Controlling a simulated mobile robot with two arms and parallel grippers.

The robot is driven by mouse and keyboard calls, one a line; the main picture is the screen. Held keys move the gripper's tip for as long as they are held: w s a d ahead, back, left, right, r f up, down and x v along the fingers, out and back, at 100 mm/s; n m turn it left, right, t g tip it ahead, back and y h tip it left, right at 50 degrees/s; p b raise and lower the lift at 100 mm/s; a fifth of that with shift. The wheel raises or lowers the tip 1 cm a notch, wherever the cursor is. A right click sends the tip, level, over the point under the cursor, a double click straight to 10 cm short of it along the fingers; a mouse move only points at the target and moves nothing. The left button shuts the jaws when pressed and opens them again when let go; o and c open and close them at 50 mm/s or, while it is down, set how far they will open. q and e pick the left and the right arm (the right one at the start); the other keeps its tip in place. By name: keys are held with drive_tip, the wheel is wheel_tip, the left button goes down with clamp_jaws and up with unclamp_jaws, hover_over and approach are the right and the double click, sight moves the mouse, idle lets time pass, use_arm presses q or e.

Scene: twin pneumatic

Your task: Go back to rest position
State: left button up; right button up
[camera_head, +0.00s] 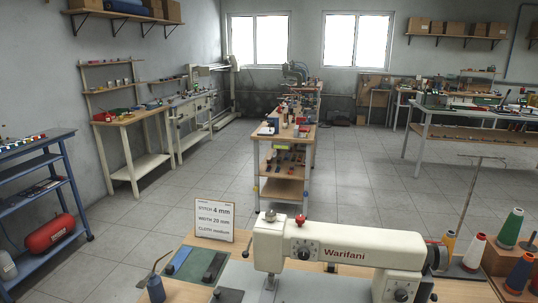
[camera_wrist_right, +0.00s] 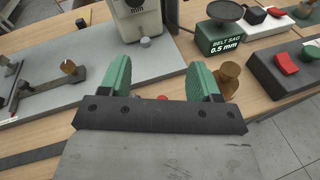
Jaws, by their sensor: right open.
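My right gripper (camera_wrist_right: 160,72) shows in the right wrist view, with two green ribbed fingers spread wide apart on a dark mounting bar. It is open, and no object is seen held between the fingers. It is above a wooden bench top (camera_wrist_right: 105,72) with a grey plate (camera_wrist_right: 95,42). A small red thing (camera_wrist_right: 162,97) shows just past the bar, mostly hidden. Neither gripper shows in the head view. My left gripper is in no view.
In the head view a sewing machine marked Warifani (camera_head: 345,250) stands close in front, with a sign (camera_head: 214,220) and thread cones (camera_head: 509,228) beside it. A green "Belt sag 0.5 mm" block (camera_wrist_right: 222,42) is near the right gripper. Tiled floor (camera_head: 200,190) is free beyond.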

drive_tip(key=s+a+r+m+g+y, duration=0.1)
drive_tip(key=s+a+m+g+y, duration=0.4)
drive_tip(key=s+m, duration=0.65)
drive_tip(key=s+a+m+g+y, duration=0.4)
drive_tip(key=s+a+m, duration=0.45)
drive_tip(key=m, duration=0.65)
wheel_tip(320, 180, down, 24)
drive_tip(key=f+g+h, duration=0.1)
drive_tip(key=g, duration=0.1)
drive_tip(key=s+d+f+g, duration=0.1)
drive_tip(key=s+d+f, duration=0.1)
drive_tip(key=s+f, duration=0.6)
drive_tip(key=s+d+f, duration=0.2)
drive_tip(key=s+f, duration=0.7)
drive_tip(key=shift+f+n+g+h, duration=0.2)
drive_tip(key=shift+n+g+h, duration=0.1)
drive_tip(key=shift+n+g, duration=0.15)
